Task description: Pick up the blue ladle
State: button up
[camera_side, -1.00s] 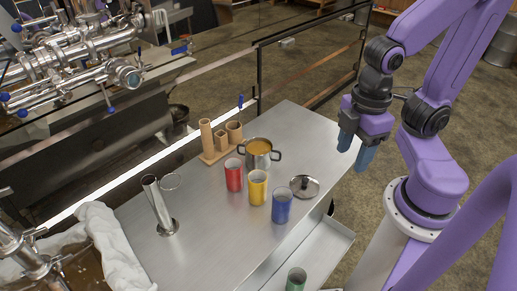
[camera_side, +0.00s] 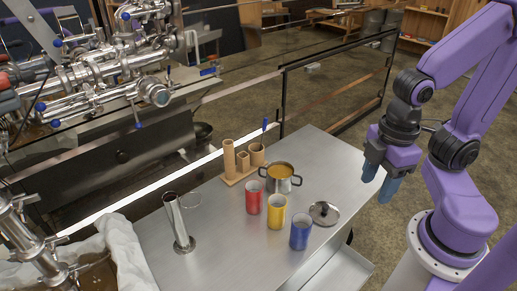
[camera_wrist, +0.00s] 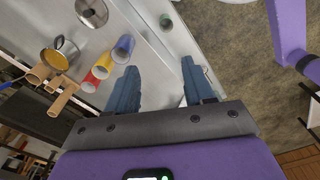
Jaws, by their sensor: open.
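The blue ladle (camera_side: 265,125) shows in the side view only as a thin blue handle standing up from the right cup of a wooden holder (camera_side: 233,182) at the back of the metal table. Its lower part is hidden in the cup. In the wrist view the wooden holder (camera_wrist: 60,87) is at the left, and a small blue bit at the left edge may be the handle. My gripper (camera_side: 378,182) is open and empty, fingers pointing down, above the table's right edge, well apart from the ladle. Its two blue-grey fingers (camera_wrist: 159,67) are spread in the wrist view.
A pot with orange-yellow contents (camera_side: 281,178) stands beside the holder. Red (camera_side: 253,198), yellow (camera_side: 276,213) and blue (camera_side: 300,232) cups stand in front, with a lid (camera_side: 324,213) to the right. A metal cylinder (camera_side: 178,222) stands left. The table's middle (camera_side: 222,215) is clear.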

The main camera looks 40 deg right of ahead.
jog(key=w+d+f+n+t+h, duration=0.15)
jog(key=w+h, duration=0.25)
jog(key=w, duration=0.5)
jog(key=w+d+f+n+t+h, duration=0.1)
jog(key=w+d+f+t+h, duration=0.2)
jog(key=w, duration=0.6)
jog(key=w+d+f+n+h, duration=0.15)
jog(key=w+h, duration=0.35)
jog(key=w, duration=0.5)
jog(key=n+t+h, duration=0.1)
jog(key=n+t, duration=0.7)
send_near(265, 125)
jog(key=x, duration=0.5)
jog(key=shift+w+d+r, duration=0.2)
jog(key=shift+w+d, duration=0.05)
jog(key=shift+x, duration=2.7)
jog(key=shift+f, duration=0.15)
jog(key=c, duration=0.8)
